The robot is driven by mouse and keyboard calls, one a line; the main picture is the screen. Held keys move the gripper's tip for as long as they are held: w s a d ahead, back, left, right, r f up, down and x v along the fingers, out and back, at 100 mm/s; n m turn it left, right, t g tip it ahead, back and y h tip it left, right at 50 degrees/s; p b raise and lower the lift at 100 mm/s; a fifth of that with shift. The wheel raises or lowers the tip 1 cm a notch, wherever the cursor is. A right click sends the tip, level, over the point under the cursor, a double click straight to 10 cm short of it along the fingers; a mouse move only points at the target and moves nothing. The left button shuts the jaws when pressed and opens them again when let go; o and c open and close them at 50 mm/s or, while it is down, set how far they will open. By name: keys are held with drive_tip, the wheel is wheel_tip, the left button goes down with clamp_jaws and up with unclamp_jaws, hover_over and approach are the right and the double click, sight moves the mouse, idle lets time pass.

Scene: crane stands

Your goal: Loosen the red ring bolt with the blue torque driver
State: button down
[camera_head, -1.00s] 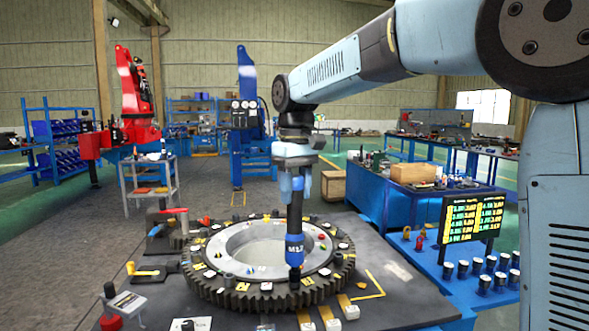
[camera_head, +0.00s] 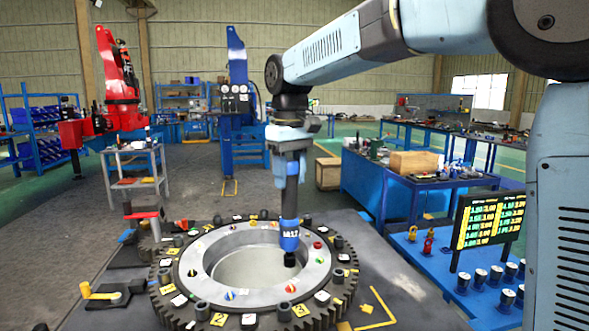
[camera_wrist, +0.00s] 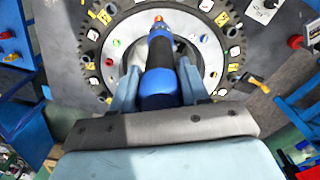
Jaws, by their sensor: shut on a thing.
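My gripper (camera_head: 288,180) is shut on the blue torque driver (camera_head: 289,235), which hangs upright with its dark tip down. The tip appears over the right inner part of the pale ring (camera_head: 200,262) on the dark toothed gear; I cannot tell whether it touches anything. A red bolt head (camera_head: 317,245) shows on the ring just right of the tip, and another reddish one (camera_head: 291,288) on its front side. In the wrist view, the driver (camera_wrist: 160,75) lies between both fingers, an orange-red spot (camera_wrist: 158,19) at its far end.
Dark posts and yellow and white tags surround the ring. A yellow-handled crank (camera_head: 98,291) stands at left. A display board (camera_head: 488,232) and several dark cylinders (camera_head: 480,279) stand on the blue bench at right. A red machine (camera_head: 118,80) stands back left.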

sight(291, 204)
drive_tip(key=shift+w+a, duration=0.15)
drive_tip(key=shift+w, duration=0.05)
drive_tip(key=shift+d, duration=0.2)
drive_tip(key=shift+f, duration=3.8)
idle(1.5)
drive_tip(key=shift+s+r, duration=0.1)
drive_tip(key=shift+r, duration=0.05)
idle(1.2)
